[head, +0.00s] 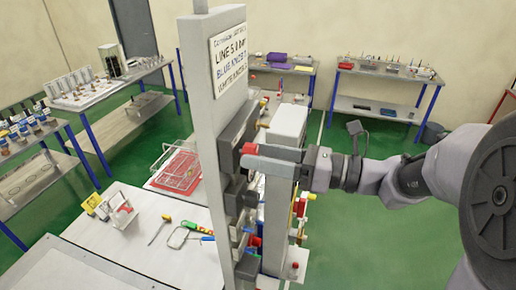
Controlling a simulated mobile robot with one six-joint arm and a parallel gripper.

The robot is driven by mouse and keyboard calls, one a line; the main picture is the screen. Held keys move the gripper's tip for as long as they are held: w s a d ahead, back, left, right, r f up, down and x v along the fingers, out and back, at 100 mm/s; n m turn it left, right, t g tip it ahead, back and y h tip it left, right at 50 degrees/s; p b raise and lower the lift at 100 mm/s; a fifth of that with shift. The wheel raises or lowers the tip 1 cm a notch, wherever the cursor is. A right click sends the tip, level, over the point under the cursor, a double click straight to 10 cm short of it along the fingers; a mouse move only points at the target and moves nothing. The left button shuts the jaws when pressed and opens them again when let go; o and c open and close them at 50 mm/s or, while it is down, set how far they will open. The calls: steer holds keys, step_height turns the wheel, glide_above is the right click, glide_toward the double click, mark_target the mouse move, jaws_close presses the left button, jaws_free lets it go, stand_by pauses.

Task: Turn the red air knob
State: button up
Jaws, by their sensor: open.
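My arm reaches in from the right, and my gripper (262,160) points left at the grey blocks on an upright panel. Its jaws are open, though the gap between the fingers is hard to make out from this side. A small red part (250,148) shows right at the fingertips; it may be the red air knob, but most of it is hidden by the fingers. I cannot tell whether the fingers touch it or stand around it. The dark grey block (236,132) behind it is fixed to the light grey panel (205,120).
A sign (229,61) on the panel mentions line pressure and blue and white knobs. A white box (288,122) stands close beside my gripper. The bench (150,262) holds a red tray (178,170) and hand tools. Green floor is free at right.

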steer(key=shift+w+a, duration=0.15)
steer(key=shift+a, duration=0.25)
jaws_close()
